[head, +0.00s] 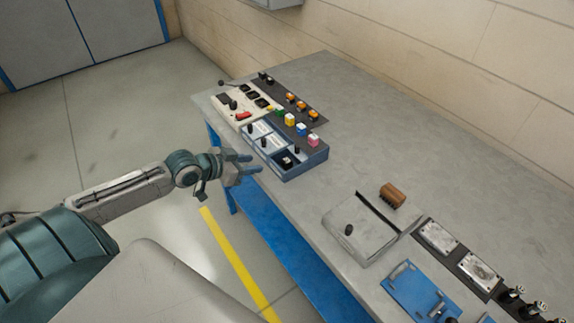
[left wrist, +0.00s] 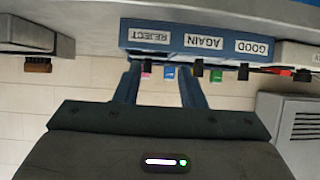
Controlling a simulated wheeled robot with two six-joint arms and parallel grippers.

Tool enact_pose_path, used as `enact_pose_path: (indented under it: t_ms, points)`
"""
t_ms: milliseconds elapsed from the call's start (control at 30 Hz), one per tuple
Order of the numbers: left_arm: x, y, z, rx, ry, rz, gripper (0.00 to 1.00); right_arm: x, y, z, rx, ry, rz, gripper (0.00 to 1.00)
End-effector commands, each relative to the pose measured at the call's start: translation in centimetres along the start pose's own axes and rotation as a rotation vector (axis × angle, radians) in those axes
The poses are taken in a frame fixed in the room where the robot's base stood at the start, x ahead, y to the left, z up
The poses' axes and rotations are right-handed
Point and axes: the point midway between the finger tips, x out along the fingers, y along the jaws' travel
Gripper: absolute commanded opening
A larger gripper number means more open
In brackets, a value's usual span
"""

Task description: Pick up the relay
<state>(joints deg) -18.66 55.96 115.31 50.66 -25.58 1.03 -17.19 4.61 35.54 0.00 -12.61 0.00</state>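I cannot tell for sure which piece is the relay. Small blocks with coloured tops stand behind the blue three-part bin (head: 305,170): a green one (head: 279,112), a yellow one (head: 290,119), a blue-and-white one (head: 301,129) and a pink one (head: 313,140). A small dark block (head: 287,161) with a pale top sits in the bin's nearest compartment. My left gripper (head: 255,163) is open and empty, beside the bin's front at the table edge. In the left wrist view the open fingers (left wrist: 160,72) point toward the bin, whose labels appear upside down. My right gripper is out of view.
A cream switch panel (head: 235,101) adjoins the bin's far end. Orange-topped pieces (head: 302,106) sit on a dark strip behind. A grey box (head: 360,230), a brown block (head: 392,195) and a blue plate (head: 418,292) lie nearer. The tabletop (head: 385,130) behind is clear.

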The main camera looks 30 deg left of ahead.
Motion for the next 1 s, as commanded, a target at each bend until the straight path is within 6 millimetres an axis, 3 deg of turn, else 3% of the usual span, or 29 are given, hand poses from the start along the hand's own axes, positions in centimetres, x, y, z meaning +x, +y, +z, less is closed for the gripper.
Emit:
enact_pose_path:
  t_ms: [133, 600, 1000]
  points:
    - [-0.3, 1.4, -1.4, 0.012, 0.01, 0.035, 0.36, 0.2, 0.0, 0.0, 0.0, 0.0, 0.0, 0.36]
    - [4.1, 1.5, -1.5, 0.01, 0.012, 0.033, 0.36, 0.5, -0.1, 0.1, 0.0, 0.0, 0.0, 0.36]
    - [6.0, 1.6, -1.8, 0.008, 0.012, 0.035, 0.36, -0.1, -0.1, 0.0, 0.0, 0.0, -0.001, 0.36]
